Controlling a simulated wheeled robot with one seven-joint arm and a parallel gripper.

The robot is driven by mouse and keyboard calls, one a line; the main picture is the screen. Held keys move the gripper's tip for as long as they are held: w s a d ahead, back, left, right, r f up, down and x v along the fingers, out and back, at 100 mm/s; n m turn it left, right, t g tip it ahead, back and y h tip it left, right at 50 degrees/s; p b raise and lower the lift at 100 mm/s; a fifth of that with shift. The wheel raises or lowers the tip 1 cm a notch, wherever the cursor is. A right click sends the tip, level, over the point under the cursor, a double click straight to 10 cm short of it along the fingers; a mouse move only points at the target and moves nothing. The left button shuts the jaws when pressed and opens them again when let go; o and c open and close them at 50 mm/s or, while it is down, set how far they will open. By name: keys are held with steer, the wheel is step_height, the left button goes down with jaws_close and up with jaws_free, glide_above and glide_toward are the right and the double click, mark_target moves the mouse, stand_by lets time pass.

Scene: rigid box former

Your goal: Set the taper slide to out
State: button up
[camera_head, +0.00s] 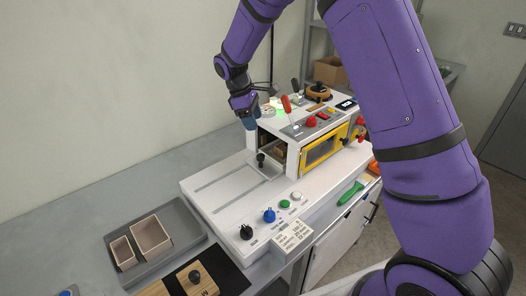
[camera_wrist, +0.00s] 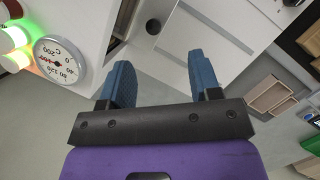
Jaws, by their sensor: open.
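My gripper (camera_head: 249,122) is open and empty, above the left end of the white box former (camera_head: 230,208). In the wrist view my gripper (camera_wrist: 160,68) shows two blue fingers spread apart, with nothing between them. A black round knob (camera_head: 261,158) stands on the white bed by the open left end of the housing, below and slightly right of my gripper. A black knob, seemingly the same one, shows beyond the fingers in the wrist view (camera_wrist: 153,26). I cannot read a label marking the taper slide, nor tell its setting.
A red-tipped lever (camera_head: 287,104) and a yellow-framed window (camera_head: 322,148) are on the housing. Black, blue (camera_head: 269,215), green and white controls line the front. A lit gauge (camera_wrist: 60,62) is close left of the fingers. A grey tray (camera_head: 174,218) with two boxes lies front left.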

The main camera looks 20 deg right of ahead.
steer(key=n, duration=0.1)
glide_toward(261, 154)
steer(key=a, duration=0.1)
steer(key=shift+g+h, duration=0.3)
steer(key=shift+h, duration=0.1)
steer(key=x, duration=1)
steer(key=shift+w+d+f, duration=0.1)
steer(key=shift+w+f, duration=0.1)
steer(key=shift+w, duration=0.1)
